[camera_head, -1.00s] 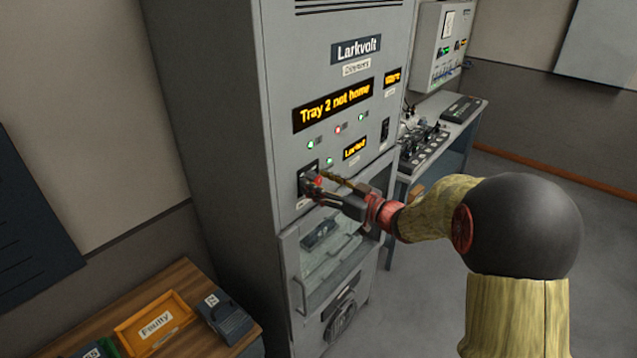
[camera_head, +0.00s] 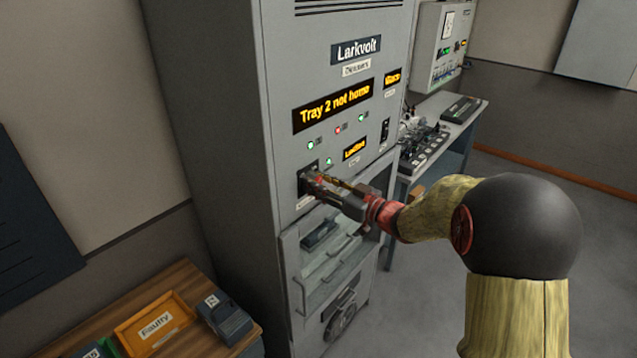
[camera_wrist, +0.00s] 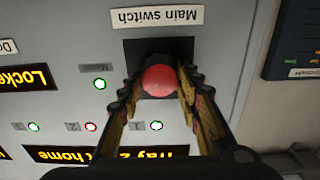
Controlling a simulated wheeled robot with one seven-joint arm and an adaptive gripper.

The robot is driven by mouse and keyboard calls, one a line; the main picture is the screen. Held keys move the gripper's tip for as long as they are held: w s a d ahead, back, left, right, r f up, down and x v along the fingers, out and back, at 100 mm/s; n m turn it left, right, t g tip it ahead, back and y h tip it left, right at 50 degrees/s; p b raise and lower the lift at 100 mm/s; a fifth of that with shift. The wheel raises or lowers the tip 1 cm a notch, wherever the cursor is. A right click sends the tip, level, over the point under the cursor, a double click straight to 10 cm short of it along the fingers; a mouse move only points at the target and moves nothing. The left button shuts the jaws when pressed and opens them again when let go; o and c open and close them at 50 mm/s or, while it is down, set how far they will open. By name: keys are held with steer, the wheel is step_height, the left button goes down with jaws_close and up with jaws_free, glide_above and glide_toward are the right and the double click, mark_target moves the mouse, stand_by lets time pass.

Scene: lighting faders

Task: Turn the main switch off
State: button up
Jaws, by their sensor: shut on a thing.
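The main switch is a red knob (camera_wrist: 161,81) on a black plate (camera_wrist: 188,47), with a label reading "Main switch" (camera_wrist: 155,17) that appears upside down in the wrist view. My gripper (camera_wrist: 158,90) is shut on the knob, one finger on each side of it. In the head view my gripper (camera_head: 318,184) reaches the front of the grey Larkvolt cabinet (camera_head: 240,120) and hides most of the switch. Which way the knob is turned is hard to tell.
The cabinet display (camera_head: 334,103) reads "Tray 2 not home", and a smaller one (camera_head: 355,149) appears to read "Locked". Below is a glazed door with a handle (camera_head: 300,296). A wooden table with an orange "Faulty" tray (camera_head: 155,322) stands at lower left.

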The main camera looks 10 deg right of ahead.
steer(key=shift+n+b, duration=0.4)
steer(key=shift+b, duration=0.05)
steer(key=shift+c, duration=0.3)
steer(key=n+b, duration=1.7)
steer(key=shift+s+a+f, duration=0.15)
steer(key=shift+a+f, duration=0.05)
steer(key=shift+f, duration=0.15)
steer(key=o, duration=1.1)
steer(key=shift+r, duration=0.1)
steer(key=shift+o, duration=0.3)
